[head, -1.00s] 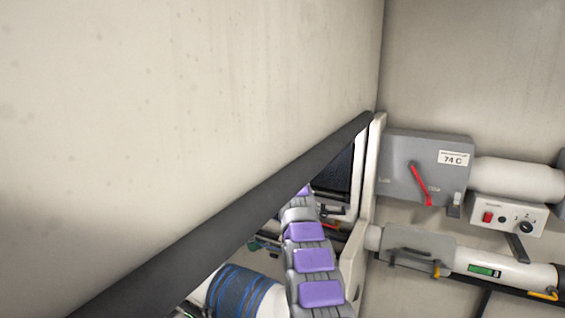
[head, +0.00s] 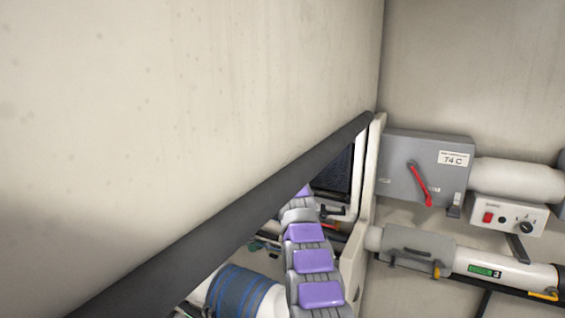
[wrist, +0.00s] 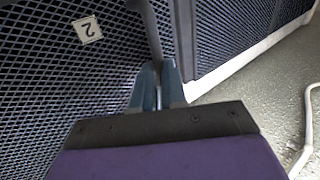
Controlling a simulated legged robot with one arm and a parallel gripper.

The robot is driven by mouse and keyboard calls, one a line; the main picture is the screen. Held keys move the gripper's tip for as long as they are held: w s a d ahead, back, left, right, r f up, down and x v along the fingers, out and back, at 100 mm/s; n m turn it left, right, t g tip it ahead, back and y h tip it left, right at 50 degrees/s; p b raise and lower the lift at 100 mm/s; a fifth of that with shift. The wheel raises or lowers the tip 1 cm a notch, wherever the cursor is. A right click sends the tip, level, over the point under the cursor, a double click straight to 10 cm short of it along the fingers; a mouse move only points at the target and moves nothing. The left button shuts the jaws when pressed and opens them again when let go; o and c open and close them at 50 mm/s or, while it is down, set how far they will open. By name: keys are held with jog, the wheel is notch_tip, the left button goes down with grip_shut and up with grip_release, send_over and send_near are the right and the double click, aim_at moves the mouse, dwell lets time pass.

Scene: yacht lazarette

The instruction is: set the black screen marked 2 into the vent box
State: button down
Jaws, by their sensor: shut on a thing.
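The black mesh screen with a white label reading 2 (wrist: 105,75) fills the left of the wrist view. My gripper (wrist: 158,88) is shut on a dark upright handle bar (wrist: 150,25) in front of this screen. In the head view my arm (head: 312,262) reaches behind the dark partition edge, and my fingers are hard to make out there. A dark mesh panel (head: 335,172) in a pale frame shows just beyond the arm. I cannot tell for sure which part is the vent box, or whether the screen touches it.
More dark mesh panels (wrist: 225,35) stand right of the screen above a white ledge. A grey box with a red lever (head: 425,165) is on the far wall. A white cylinder with blue bands (head: 240,293) lies by my arm. The long dark partition edge (head: 225,225) hides much.

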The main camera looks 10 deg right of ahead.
jog(key=shift+f+b, duration=2.15)
jog(key=shift+f, duration=0.2)
dwell(1.2)
jog(key=c, duration=1.3)
grip_release()
jog(key=shift+s, duration=0.1)
jog(key=shift+o, duration=1)
jog(key=shift+s, duration=0.15)
